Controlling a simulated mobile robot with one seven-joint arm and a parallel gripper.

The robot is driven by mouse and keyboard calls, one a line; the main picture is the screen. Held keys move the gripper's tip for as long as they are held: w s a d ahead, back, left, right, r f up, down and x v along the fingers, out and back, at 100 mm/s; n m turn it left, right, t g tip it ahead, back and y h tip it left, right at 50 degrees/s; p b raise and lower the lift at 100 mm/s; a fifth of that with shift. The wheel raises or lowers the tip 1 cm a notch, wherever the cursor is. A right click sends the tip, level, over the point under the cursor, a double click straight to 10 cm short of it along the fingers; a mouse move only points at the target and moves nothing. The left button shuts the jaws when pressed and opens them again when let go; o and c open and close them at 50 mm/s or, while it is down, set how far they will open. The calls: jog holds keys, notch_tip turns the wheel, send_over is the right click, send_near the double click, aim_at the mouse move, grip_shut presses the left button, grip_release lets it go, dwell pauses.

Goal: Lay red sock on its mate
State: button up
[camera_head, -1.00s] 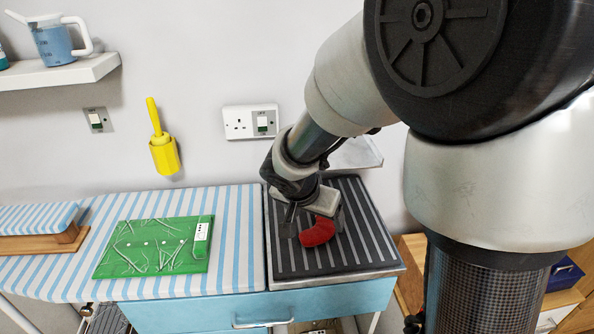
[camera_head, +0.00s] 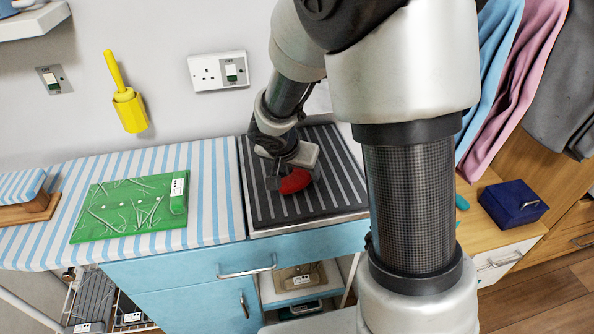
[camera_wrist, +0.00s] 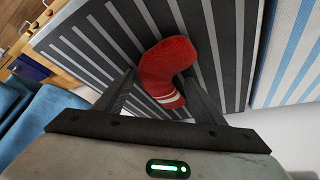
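A red sock (camera_head: 295,181) with white stripes near its cuff lies bent on the dark ribbed mat (camera_head: 340,196). It also shows in the wrist view (camera_wrist: 165,65), where its cuff end points toward my gripper. My gripper (camera_wrist: 160,80) is low over the mat, with its two fingers apart on either side of the sock. A narrow gap shows beside the left finger; I cannot tell whether the right finger touches the sock. The gripper also shows in the head view (camera_head: 292,176). I cannot make out a second red sock.
A green board (camera_head: 130,208) lies on the striped ironing surface (camera_head: 215,200) left of the mat. A blue drawer unit (camera_head: 190,265) stands below. A dark blue box (camera_head: 513,203) sits on a wooden unit at right, under hanging cloths (camera_head: 512,70).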

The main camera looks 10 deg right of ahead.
jog(key=c, duration=0.8)
jog(key=shift+c, duration=0.4)
